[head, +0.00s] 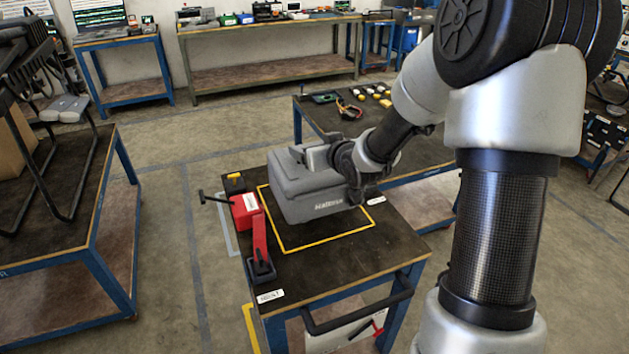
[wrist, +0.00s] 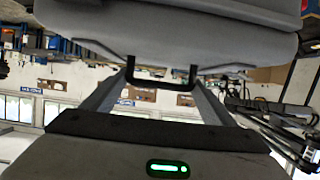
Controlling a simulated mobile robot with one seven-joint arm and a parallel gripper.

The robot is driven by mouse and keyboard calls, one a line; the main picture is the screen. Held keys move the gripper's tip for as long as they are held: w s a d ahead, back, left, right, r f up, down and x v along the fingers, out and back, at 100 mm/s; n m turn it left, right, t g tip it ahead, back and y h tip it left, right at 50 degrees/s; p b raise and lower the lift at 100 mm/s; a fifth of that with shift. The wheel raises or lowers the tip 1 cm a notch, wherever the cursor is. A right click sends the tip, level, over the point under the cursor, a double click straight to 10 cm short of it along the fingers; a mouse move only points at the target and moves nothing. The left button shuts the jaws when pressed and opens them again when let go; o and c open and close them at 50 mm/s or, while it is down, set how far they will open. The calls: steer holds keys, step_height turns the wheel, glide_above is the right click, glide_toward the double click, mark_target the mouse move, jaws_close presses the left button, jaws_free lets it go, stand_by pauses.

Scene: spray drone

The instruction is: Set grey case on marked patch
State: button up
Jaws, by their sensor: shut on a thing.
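The grey case (head: 305,200) is over the yellow-outlined patch (head: 326,242) on the small dark-topped table in the head view. It seems to be held a little above the tabletop, but I cannot tell the gap exactly. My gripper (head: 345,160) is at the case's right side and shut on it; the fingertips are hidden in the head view. In the wrist view the grey case (wrist: 170,30) fills the top, and my gripper's fingers (wrist: 160,80) reach to its dark handle. The case hides the middle and back of the patch.
A red clamp-like tool (head: 254,225) stands along the table's left edge, close to the case. White labels lie at the front left (head: 270,296) and right (head: 376,200) of the tabletop. Another table (head: 320,112) with small parts stands behind. A blue-framed bench (head: 75,240) is at the left.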

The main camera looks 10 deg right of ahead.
steer(key=shift+f, duration=2.95)
steer(key=shift+w+f+b, duration=0.1)
steer(key=shift+f+b, duration=0.1)
steer(key=shift+b, duration=0.1)
steer(key=o, duration=1.9)
steer(key=shift+o, duration=0.2)
steer(key=shift+r, duration=0.15)
steer(key=v, duration=1.2)
